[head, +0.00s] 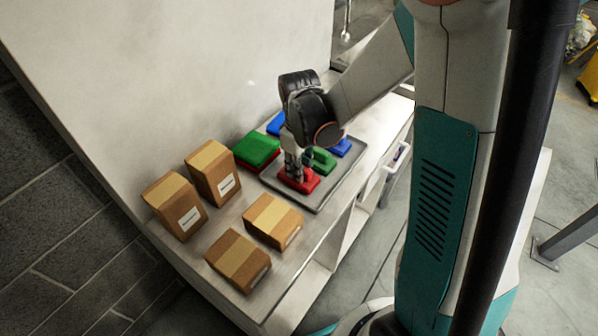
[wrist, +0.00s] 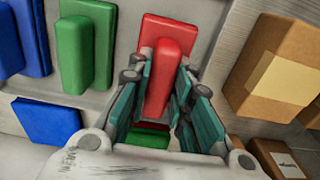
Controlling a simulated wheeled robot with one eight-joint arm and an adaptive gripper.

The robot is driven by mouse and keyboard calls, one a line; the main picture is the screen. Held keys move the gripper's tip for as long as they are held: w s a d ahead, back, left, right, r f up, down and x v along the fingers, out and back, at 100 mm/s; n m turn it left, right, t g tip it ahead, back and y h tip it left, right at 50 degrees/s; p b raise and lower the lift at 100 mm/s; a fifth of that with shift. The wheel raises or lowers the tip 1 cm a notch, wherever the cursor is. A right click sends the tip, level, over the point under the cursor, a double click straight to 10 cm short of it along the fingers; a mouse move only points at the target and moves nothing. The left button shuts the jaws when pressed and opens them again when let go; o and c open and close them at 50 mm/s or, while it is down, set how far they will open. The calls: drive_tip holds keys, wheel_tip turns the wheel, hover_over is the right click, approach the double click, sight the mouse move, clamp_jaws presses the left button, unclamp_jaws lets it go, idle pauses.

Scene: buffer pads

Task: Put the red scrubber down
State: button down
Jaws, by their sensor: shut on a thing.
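The red scrubber (head: 299,180) is at the near left part of a grey tray (head: 322,203), low over or resting on it; I cannot tell whether it touches. My gripper (head: 298,168) points down from above and is shut on its raised handle. In the wrist view the red scrubber (wrist: 163,65) lies between the two fingers of my gripper (wrist: 158,98), its wider base against the grey tray surface (wrist: 118,62).
Several brown boxes (head: 273,221) stand on the nearer left of the table. A wall runs behind.

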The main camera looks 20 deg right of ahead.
drive_tip(key=shift+f, duration=0.45)
drive_tip(key=shift+f, duration=0.15)
drive_tip(key=c, duration=1.4)
unclamp_jaws()
drive_tip(key=shift+c, duration=0.2)
